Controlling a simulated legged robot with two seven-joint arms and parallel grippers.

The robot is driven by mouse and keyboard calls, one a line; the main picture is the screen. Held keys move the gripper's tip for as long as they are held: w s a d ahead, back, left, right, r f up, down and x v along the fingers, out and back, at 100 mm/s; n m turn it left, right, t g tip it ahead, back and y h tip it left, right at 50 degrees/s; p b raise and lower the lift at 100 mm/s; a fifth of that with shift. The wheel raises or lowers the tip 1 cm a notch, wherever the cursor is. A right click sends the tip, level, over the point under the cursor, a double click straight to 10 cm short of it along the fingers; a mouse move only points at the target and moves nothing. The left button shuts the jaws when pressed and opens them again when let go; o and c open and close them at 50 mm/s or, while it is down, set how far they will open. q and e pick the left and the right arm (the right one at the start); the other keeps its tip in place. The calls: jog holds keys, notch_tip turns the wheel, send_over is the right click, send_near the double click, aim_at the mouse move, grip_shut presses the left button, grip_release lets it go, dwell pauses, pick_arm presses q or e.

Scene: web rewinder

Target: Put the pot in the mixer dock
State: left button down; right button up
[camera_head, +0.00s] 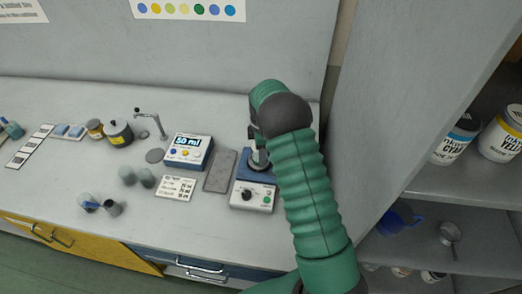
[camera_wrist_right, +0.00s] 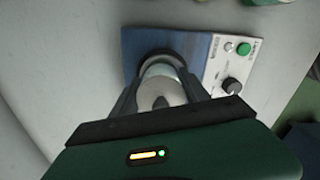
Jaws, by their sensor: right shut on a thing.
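The mixer dock has a blue base (camera_wrist_right: 190,48) and a white panel (camera_head: 251,196) with a black knob and a green button. It stands on the bench beside the grey cabinet wall. My right gripper (camera_wrist_right: 162,68) is above the blue base with its fingers on both sides of a grey, round pot (camera_wrist_right: 163,88), shut on it. The pot is at the dark round part of the dock; I cannot tell whether it is seated. In the head view my green arm hides most of the gripper and part of the dock. My left gripper is out of view.
Left of the dock are a grey flat plate (camera_head: 220,171), a scale reading 50 ml (camera_head: 189,151), a label card (camera_head: 175,187) and small grey cups (camera_head: 136,177). A tap (camera_head: 151,121) stands behind. Shelves with paint cans (camera_head: 456,138) are at right.

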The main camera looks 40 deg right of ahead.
jog(key=shift+w+a, duration=0.1)
jog(key=shift+a, duration=0.25)
jog(key=shift+d+f, duration=0.25)
jog(key=shift+f, duration=0.05)
jog(key=o, duration=1.4)
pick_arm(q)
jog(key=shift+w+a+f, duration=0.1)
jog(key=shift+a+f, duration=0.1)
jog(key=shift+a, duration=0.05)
pick_arm(e)
jog(key=shift+o, duration=0.5)
jog(key=shift+a, duration=0.1)
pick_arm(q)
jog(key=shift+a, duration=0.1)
pick_arm(e)
jog(key=shift+r, duration=0.1)
jog(key=o, duration=0.5)
